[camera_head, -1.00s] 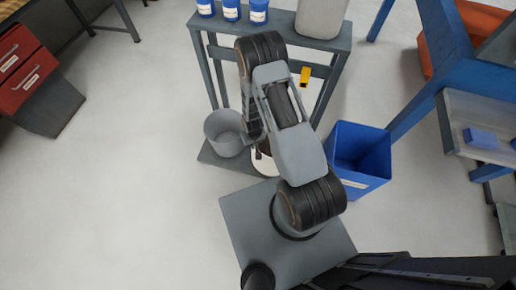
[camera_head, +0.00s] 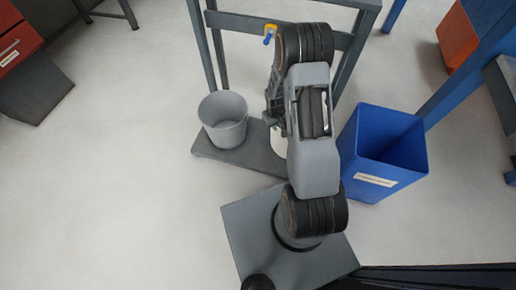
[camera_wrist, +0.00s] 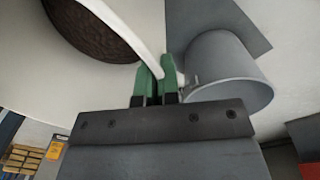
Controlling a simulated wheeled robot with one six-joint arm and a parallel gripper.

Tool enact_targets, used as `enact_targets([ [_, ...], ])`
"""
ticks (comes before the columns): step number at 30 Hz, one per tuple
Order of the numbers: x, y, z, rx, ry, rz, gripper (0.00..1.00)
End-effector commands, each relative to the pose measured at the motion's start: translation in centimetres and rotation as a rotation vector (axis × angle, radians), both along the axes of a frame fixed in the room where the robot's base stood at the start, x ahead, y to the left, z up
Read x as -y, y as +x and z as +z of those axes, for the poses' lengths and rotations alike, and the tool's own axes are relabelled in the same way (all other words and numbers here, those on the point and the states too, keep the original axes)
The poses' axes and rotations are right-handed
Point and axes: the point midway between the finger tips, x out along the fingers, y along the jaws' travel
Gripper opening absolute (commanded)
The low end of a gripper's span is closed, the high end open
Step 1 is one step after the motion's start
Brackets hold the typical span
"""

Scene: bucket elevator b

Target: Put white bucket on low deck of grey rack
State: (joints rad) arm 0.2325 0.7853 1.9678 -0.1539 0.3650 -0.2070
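The white bucket (camera_head: 278,143) is mostly hidden behind my arm in the head view, over or at the right end of the low deck (camera_head: 250,160) of the grey rack (camera_head: 204,50). I cannot tell whether it touches the deck. In the wrist view the white bucket (camera_wrist: 60,80) fills the left side, with dark brown contents inside. The green fingertips of my gripper (camera_wrist: 157,82) are closed on either side of its white rim. In the head view my gripper (camera_head: 272,118) is partly hidden by the arm.
A grey bucket (camera_head: 223,120) stands on the low deck, left of my gripper; it also shows close by in the wrist view (camera_wrist: 228,75). A blue bin (camera_head: 382,150) stands on the floor to the right. A yellow and blue item (camera_head: 270,32) is at the rack's crossbar. Floor at left is clear.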

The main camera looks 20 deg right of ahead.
Motion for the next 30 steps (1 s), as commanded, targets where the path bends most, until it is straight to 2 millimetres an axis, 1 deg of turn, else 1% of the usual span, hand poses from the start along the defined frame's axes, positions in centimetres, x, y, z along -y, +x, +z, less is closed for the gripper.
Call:
enact_targets([
  [1,0.5,0.3,-1.2,0.008,-0.006,0.003,0.00],
  [6,1.7,0.5,-2.2,0.006,-0.016,0.013,0.00],
  [12,2.4,0.6,-2.8,0.004,-0.025,0.020,0.00],
  [14,2.6,0.6,-3.2,0.003,-0.026,0.021,0.00],
  [21,2.7,0.5,-6.7,0.000,-0.026,0.023,0.00],
  [24,2.7,0.6,-7.9,0.001,-0.027,0.023,0.00],
  [27,2.7,0.6,-8.7,0.002,-0.027,0.023,0.00],
  [30,2.7,0.6,-9.0,0.003,-0.027,0.023,0.00],
])
